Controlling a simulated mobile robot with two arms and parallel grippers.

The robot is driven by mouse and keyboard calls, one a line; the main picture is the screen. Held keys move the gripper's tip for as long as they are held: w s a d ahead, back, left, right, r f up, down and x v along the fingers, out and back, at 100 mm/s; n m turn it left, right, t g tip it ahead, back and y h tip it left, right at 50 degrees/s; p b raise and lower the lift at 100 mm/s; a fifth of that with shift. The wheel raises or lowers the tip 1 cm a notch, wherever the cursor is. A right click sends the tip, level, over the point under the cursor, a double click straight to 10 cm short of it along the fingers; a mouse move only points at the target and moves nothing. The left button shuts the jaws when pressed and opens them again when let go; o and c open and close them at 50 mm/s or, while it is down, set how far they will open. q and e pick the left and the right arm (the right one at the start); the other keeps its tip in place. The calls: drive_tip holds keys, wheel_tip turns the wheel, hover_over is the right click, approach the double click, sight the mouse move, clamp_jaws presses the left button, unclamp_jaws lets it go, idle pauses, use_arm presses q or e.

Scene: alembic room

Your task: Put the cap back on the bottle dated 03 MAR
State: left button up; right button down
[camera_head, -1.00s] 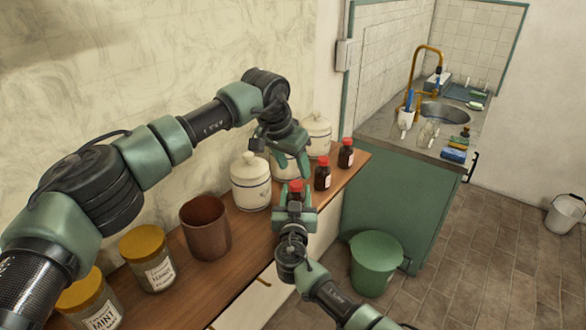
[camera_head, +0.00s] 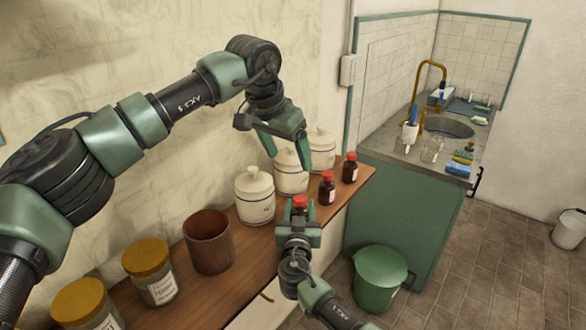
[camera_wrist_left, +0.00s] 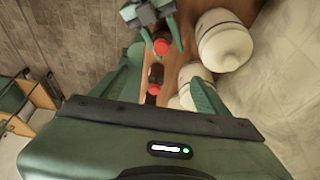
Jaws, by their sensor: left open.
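Three small brown bottles with red caps stand along the shelf: the nearest (camera_head: 300,203), a middle one (camera_head: 327,188) and a far one (camera_head: 350,168). A red cap (camera_wrist_left: 160,46) shows on the nearest bottle in the left wrist view. Their label dates are too small to read. My right gripper (camera_head: 299,228) is at the nearest bottle, its fingers on either side; whether they press on it I cannot tell. My left gripper (camera_head: 288,152) is open and empty, raised above and behind the bottles. Its spread fingers show in the left wrist view (camera_wrist_left: 168,75).
White lidded canisters (camera_head: 254,196) stand behind the bottles, close to my left gripper. A brown pot (camera_head: 208,243) and yellow-lidded jars (camera_head: 150,270) are nearer on the wooden shelf (camera_head: 235,275). A green bin (camera_head: 380,275) and a sink counter (camera_head: 400,150) lie to the right.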

use_arm(q)
drive_tip(key=shift+v, duration=1.25)
use_arm(e)
drive_tip(key=c, duration=0.7)
unclamp_jaws()
drive_tip(key=shift+o, duration=0.2)
drive_tip(key=shift+s+f, duration=0.15)
drive_tip(key=shift+s, duration=0.3)
drive_tip(key=s+b, duration=0.1)
drive_tip(key=s, duration=0.4)
drive_tip(key=shift+s+a+b, duration=0.15)
drive_tip(key=shift+s+b, duration=0.25)
use_arm(q)
drive_tip(key=shift+f, duration=1.05)
use_arm(e)
drive_tip(key=shift+s, duration=0.55)
